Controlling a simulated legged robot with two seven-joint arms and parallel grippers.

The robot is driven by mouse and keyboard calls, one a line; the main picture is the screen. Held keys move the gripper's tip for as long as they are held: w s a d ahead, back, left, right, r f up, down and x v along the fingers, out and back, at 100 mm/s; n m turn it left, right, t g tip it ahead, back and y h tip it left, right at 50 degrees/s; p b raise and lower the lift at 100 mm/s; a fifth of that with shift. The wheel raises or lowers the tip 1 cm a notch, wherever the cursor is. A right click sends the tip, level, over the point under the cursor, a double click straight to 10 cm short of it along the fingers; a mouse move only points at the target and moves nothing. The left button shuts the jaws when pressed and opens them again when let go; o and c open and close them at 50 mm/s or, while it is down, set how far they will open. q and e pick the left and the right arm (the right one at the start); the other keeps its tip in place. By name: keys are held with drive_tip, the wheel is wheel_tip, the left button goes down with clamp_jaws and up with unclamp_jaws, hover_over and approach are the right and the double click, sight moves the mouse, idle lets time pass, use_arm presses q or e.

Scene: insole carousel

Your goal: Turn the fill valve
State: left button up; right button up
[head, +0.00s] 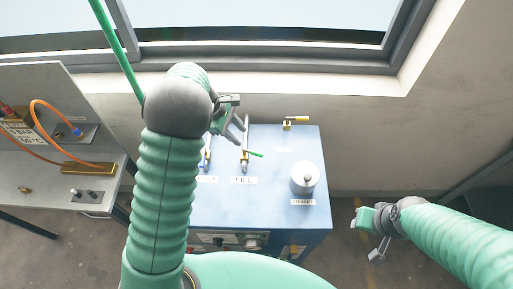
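A pipe with a green lever (255,154) stands on the blue cabinet (270,205), behind a label that seems to read FILL (243,181). I take this as the fill valve. My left gripper (238,132) is over the back left of the cabinet top, just above and left of the lever. Its dark fingers overlap the upper pipe in the picture; I cannot tell whether they touch it or how far apart they are. My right gripper (368,238) is off the cabinet's right side, over the floor, with its fingers apart and nothing between them.
A metal canister (305,178) stands on the cabinet's right side. A yellow-handled valve (295,119) is at the back. Another pipe (207,155) is left of the fill pipe. A grey bench (40,185) with orange hoses stands at left. The floor at right is clear.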

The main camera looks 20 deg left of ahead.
sight(255, 152)
use_arm(q)
drive_tip(key=p+x, duration=0.3)
drive_tip(key=x, duration=0.8)
drive_tip(key=shift+f, duration=0.35)
drive_tip(key=shift+w+d+f, duration=0.1)
drive_tip(key=shift+d+f, duration=0.2)
drive_tip(key=shift+f, duration=0.1)
drive_tip(key=shift+a, duration=0.15)
clamp_jaws()
drive_tip(key=shift+w, duration=0.1)
